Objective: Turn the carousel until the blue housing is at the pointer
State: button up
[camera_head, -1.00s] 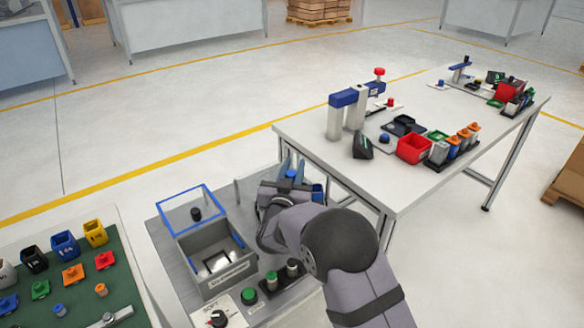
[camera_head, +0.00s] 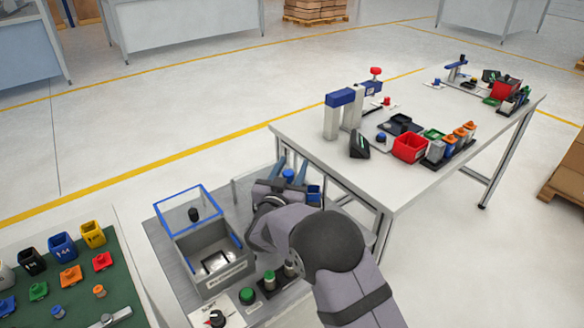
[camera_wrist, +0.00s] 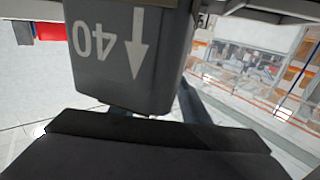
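My gripper (camera_head: 291,166) is at the far right end of the grey station plate in the head view, its wrist bent away from the camera. Blue-grey prongs show beyond the wrist with a round blue top (camera_head: 289,175) between them. A small blue piece (camera_head: 314,192) shows just to the right, largely hidden. I cannot make out the carousel or its pointer behind my arm, nor whether that piece is the blue housing. In the wrist view a dark grey block (camera_wrist: 125,50) marked "40" with an arrow fills the upper middle; the fingertips are not clear.
A grey box (camera_head: 213,262) with a blue-framed lid (camera_head: 187,207) stands left of my arm. A green button (camera_head: 247,296) and green-topped posts are in front. A green board (camera_head: 85,285) holds coloured housings at left. A white table (camera_head: 330,165) with bins stands at right.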

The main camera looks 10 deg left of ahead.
jog(key=shift+s, duration=0.1)
jog(key=s+a+b, duration=0.1)
jog(key=s, duration=0.6)
dwell(0.4)
jog(key=shift+c, duration=0.5)
